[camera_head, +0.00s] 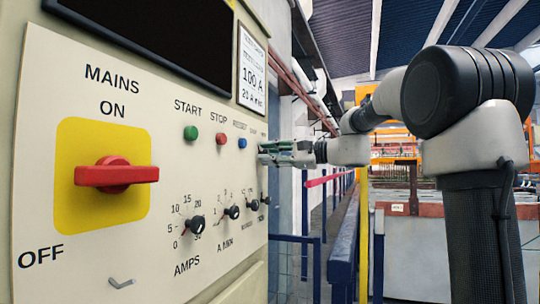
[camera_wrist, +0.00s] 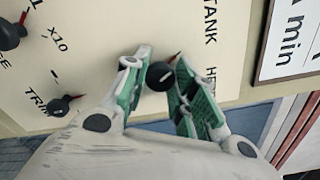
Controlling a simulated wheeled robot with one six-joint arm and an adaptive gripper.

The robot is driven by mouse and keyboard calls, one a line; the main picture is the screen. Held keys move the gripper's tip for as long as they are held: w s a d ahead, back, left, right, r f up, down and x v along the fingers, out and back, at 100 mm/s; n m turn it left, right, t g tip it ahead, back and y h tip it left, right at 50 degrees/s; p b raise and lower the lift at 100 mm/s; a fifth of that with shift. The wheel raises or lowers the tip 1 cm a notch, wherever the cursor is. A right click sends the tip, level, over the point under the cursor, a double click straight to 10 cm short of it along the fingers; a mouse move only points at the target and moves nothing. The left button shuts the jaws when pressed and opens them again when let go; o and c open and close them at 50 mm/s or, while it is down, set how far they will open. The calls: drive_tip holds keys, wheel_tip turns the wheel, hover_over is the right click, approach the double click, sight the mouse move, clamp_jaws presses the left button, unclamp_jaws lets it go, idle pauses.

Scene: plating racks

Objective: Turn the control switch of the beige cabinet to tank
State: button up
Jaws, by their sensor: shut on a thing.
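The beige cabinet (camera_head: 90,230) fills the left of the head view. My gripper (camera_head: 268,153) is at the far right edge of its front panel. In the wrist view, the two green-padded fingers of my gripper (camera_wrist: 158,88) are closed around a small black knob (camera_wrist: 160,74), the control switch. Its red pointer slants up and right in the picture, towards the side of the TANK label (camera_wrist: 210,20). A second label starting "HE" (camera_wrist: 211,78) is partly covered by a finger. In the head view the knob is hidden behind the fingers.
A red MAINS handle (camera_head: 117,175) on a yellow plate is at the panel's left. Green, red and blue buttons (camera_head: 190,133) and several black dials (camera_head: 195,225) lie between it and my gripper. A blue railing (camera_head: 343,240) runs along the right of the cabinet.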

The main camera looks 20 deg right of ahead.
drive_tip(key=o, duration=1)
drive_tip(key=v, duration=1.2)
